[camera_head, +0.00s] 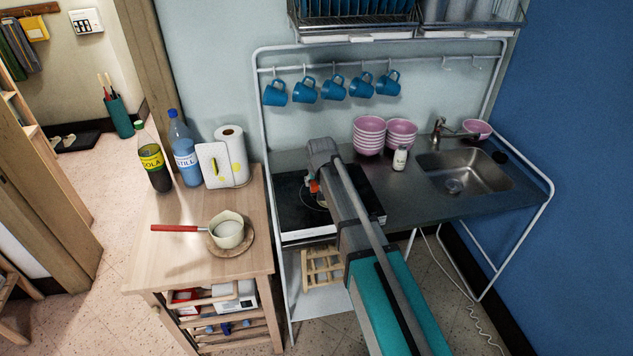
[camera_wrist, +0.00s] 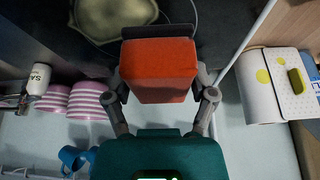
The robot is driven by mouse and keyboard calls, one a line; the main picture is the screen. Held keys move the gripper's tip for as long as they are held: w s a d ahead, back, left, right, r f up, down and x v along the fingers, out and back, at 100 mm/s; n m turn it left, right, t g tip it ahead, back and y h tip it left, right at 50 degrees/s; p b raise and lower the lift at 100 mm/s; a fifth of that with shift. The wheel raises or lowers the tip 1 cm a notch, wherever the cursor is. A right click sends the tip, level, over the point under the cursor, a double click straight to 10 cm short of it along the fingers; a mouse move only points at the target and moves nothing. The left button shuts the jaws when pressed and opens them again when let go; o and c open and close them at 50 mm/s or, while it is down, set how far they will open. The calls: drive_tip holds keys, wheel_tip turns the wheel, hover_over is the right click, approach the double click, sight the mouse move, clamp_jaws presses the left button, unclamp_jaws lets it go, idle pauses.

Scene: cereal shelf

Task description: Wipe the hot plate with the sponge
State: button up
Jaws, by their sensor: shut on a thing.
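The black hot plate (camera_head: 291,216) sits at the left end of the metal counter, partly hidden behind my arm. In the wrist view its dark surface (camera_wrist: 228,35) fills the top, with a pale olive patch (camera_wrist: 100,22) and a thin ring outline at upper left. My gripper (camera_wrist: 160,78) is shut on an orange-red sponge (camera_wrist: 158,70), seen from above between the fingers. In the head view a bit of the sponge (camera_head: 314,186) shows over the hot plate. I cannot tell whether the sponge touches the plate.
Pink bowls (camera_head: 369,134) and a white shaker (camera_head: 400,159) stand right of the hot plate, before the sink (camera_head: 468,172). Left is a wooden cart (camera_head: 180,262) with a saucepan (camera_head: 227,231), bottles and a paper roll (camera_head: 232,150). Blue mugs (camera_head: 333,88) hang above.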

drive_tip(key=shift+f, duration=0.2)
drive_tip(key=b, duration=0.6)
hover_over(317, 203)
drive_tip(key=s, duration=0.1)
drive_tip(key=shift+s+d+f, duration=0.1)
drive_tip(key=shift+f, duration=1.3)
drive_tip(key=shift+s+d+f, duration=0.1)
drive_tip(key=shift+f, duration=1.3)
drive_tip(key=shift+a+f+b, duration=0.1)
drive_tip(key=shift+f+b, duration=0.95)
drive_tip(key=shift+w+d+r, duration=0.1)
drive_tip(key=shift+w+d, duration=0.15)
drive_tip(key=shift+d, duration=0.6)
drive_tip(key=shift+w+d, duration=0.25)
drive_tip(key=shift+d, duration=0.6)
drive_tip(key=shift+w+d, duration=0.2)
drive_tip(key=shift+d, duration=0.65)
drive_tip(key=shift+w+d, duration=0.2)
drive_tip(key=shift+d, duration=0.6)
